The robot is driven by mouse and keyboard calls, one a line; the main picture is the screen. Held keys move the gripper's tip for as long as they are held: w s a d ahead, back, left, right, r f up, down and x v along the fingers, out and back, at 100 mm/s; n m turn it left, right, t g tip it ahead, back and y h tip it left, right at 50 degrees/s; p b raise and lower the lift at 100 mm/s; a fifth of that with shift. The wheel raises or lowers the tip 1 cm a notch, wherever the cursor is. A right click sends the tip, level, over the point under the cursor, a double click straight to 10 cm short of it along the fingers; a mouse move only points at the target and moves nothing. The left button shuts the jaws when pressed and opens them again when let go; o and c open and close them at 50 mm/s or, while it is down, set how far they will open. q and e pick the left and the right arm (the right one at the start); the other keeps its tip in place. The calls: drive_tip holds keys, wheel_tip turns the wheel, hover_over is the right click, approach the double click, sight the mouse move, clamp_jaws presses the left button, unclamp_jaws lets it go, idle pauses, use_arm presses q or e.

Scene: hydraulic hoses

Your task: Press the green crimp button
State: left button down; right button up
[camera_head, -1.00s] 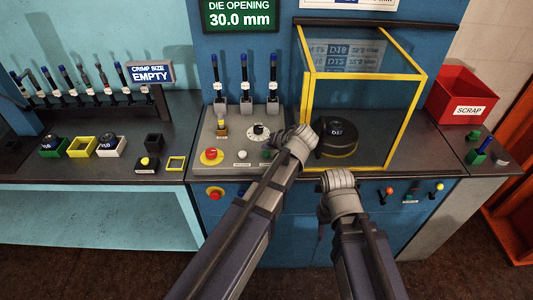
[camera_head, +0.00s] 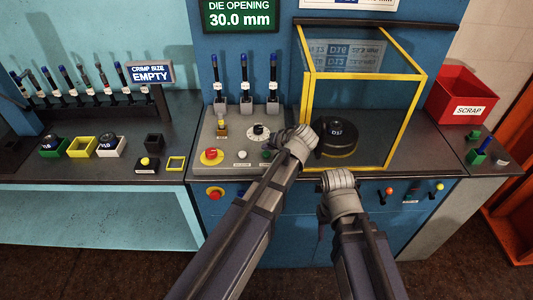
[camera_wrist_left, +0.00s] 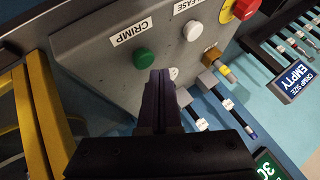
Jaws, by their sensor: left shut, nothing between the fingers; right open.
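The green crimp button (camera_wrist_left: 144,58) sits on the grey sloped control panel (camera_wrist_left: 95,48), beside the CRIMP label, in the left wrist view. In the head view the button (camera_head: 266,154) shows at the panel's lower right, close to my left wrist. My left gripper (camera_wrist_left: 160,76) is shut and empty, its fingertips just beside the button in the wrist view; I cannot tell whether they touch it. In the head view my left gripper (camera_head: 297,141) hides its own fingertips. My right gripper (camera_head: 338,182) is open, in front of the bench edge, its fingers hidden.
A white release button (camera_wrist_left: 192,31) and a red emergency stop (camera_head: 211,156) share the panel. A yellow-framed clear guard (camera_head: 413,112) encloses a dark die (camera_head: 337,135) just to the right. A red scrap bin (camera_head: 463,95) stands at far right.

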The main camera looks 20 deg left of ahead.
sight(268, 155)
use_arm(q)
drive_tip(key=shift+f, duration=0.1)
drive_tip(key=shift+f+b, duration=0.35)
drive_tip(key=shift+b, duration=0.1)
drive_tip(key=shift+f+b, duration=0.4)
drive_tip(key=shift+b, duration=0.05)
idle(0.7)
drive_tip(key=shift+r, duration=0.1)
drive_tip(key=shift+r+p, duration=0.75)
drive_tip(key=shift+p, duration=0.15)
wheel_tip(268, 155, up, 5)
drive_tip(key=p, duration=0.5)
drive_tip(key=shift+r, duration=0.1)
